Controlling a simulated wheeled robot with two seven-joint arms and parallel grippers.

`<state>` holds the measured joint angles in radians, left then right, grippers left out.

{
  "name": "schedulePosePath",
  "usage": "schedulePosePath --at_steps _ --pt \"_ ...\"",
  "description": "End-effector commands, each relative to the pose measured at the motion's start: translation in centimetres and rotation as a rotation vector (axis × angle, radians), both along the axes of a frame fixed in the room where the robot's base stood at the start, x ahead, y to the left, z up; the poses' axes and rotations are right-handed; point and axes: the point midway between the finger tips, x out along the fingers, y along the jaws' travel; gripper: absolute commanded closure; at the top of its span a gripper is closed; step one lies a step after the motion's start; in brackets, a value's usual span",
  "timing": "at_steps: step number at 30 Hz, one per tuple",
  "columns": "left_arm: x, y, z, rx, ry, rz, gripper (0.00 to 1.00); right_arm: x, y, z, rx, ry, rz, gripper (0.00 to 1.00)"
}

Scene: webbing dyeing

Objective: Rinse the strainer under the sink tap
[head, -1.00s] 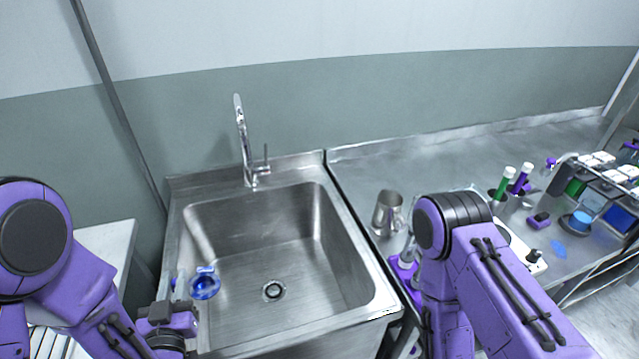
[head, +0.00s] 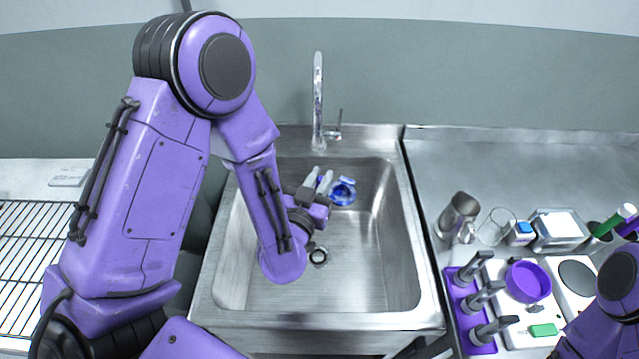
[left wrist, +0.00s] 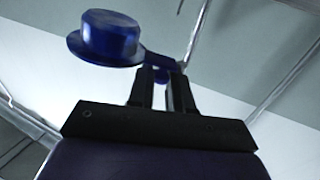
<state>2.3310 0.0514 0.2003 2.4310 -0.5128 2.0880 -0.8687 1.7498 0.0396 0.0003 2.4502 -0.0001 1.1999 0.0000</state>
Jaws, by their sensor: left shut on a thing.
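The blue strainer (head: 342,191) is over the back part of the sink basin, just below and in front of the tap (head: 318,105). My left gripper (head: 318,180) is shut on the strainer's handle end. In the left wrist view the strainer's round cup and rim (left wrist: 110,38) stand out to the left of the fingertips (left wrist: 165,75). No water stream shows at the spout. My right gripper is out of view; only part of my right arm shows at the lower right.
The steel sink (head: 385,285) has a drain (head: 319,256) in its floor. On the right counter stand a metal jug (head: 458,215), a glass beaker (head: 496,227), a purple dish (head: 527,281) and a purple rack (head: 466,318). A wire rack (head: 30,265) lies at the left.

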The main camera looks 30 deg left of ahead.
Motion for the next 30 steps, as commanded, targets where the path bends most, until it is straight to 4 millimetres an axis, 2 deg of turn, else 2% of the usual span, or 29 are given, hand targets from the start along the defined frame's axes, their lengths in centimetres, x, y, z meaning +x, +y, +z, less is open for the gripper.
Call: schedulePosePath --at_steps 21,30 --pt "7.1 4.6 -1.8 0.001 -0.001 0.004 1.0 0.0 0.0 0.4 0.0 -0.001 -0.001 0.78" --pt "9.1 5.9 -2.2 0.001 0.0 0.004 1.0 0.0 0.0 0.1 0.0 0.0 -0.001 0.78"
